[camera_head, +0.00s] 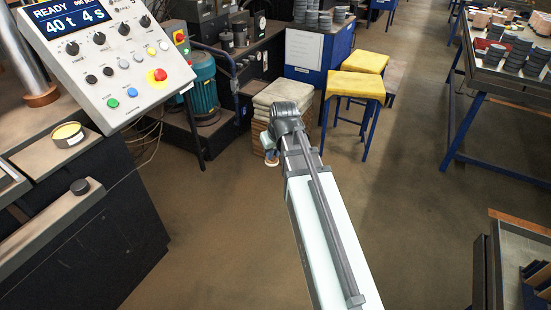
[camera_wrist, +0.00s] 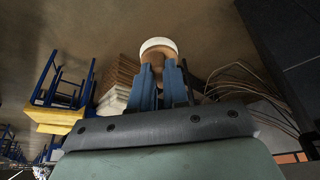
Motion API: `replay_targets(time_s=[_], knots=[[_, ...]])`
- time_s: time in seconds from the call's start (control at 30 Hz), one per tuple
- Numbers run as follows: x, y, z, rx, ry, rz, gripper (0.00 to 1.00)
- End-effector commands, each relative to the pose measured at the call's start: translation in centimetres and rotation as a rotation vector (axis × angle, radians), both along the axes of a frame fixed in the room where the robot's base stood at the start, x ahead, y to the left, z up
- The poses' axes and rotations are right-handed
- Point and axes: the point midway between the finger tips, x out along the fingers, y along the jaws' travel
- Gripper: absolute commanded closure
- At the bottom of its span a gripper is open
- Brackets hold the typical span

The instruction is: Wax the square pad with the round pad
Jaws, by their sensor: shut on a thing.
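The round pad (camera_wrist: 158,44) is a pale white disc on a tan, wood-coloured grip. My gripper (camera_wrist: 158,75) is shut on that grip, with a blue finger on each side. In the head view the round pad (camera_head: 271,162) shows only as a small pale bit below the wrist, and my gripper is mostly hidden behind my arm. It is held in the air over the floor, apart from other things. I cannot make out for certain which thing is the square pad. A round open tin (camera_head: 68,134) with yellow content stands on the bench at left.
A control panel (camera_head: 105,60) stands at upper left, above a dark machine (camera_head: 110,235). A stack of pale and brown layers (camera_head: 285,92) stands beyond my gripper, beside yellow-topped stools (camera_head: 357,85). A disc-laden table (camera_head: 500,85) is at right. The middle floor is clear.

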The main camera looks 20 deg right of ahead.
Motion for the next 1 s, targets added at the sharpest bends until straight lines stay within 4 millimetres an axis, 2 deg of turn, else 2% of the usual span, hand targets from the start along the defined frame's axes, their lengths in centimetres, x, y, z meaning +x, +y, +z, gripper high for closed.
replay_targets(time_s=[0.27, 0.37, 0.5, 0.7, 1.0], knots=[[2.6, 4.3, 2.6, 0.0, -0.001, 0.186, 1.0], [3.6, 6.5, 3.8, 0.001, -0.001, 0.277, 1.0], [5.2, 10.8, 6.5, 0.0, -0.002, 0.441, 1.0], [6.7, 17.6, 10.7, 0.0, -0.002, 0.683, 1.0], [7.0, 27.7, 17.2, -0.001, -0.003, 1.015, 1.0]])
